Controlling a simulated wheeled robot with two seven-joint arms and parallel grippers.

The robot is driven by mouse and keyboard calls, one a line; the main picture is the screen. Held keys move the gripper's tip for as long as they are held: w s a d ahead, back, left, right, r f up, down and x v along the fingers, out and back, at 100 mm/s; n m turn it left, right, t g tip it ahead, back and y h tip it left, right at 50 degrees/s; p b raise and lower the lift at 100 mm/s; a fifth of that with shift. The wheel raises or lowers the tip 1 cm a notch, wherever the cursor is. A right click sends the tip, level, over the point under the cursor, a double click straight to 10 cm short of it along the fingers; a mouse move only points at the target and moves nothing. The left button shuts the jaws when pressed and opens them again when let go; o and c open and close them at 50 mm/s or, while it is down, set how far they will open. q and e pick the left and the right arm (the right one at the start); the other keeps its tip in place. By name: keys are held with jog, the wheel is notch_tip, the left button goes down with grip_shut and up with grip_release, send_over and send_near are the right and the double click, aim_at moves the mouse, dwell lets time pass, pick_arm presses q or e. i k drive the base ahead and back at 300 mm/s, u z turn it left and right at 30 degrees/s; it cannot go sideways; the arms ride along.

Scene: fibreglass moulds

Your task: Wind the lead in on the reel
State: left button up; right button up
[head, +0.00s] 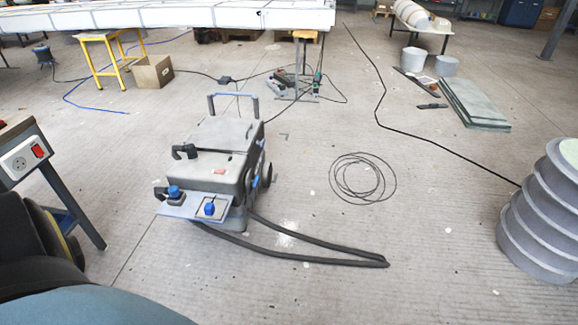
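Neither of my grippers is in view. A thin black lead lies in a loose coil (362,178) of several turns on the floor, right of centre. A longer black lead (380,100) runs over the floor from the back to the right edge, passing behind a stack of grey tubs. No reel shows clearly. A small dark and blue thing (43,55) at the far left, with a black cable by it, may be a reel; it is too small to tell. A dark round shape with a yellow edge (65,235) is partly cut off at the lower left.
A grey wheeled machine (215,155) with a black hose (320,253) stands left of centre. A bench with a socket and red switch (25,157) is at the left. The grey tubs (545,215) are at the right.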

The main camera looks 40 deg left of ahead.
aim_at(248, 183)
jog(key=u, duration=0.3)
jog(key=i, duration=1.75)
jog(key=u, duration=1)
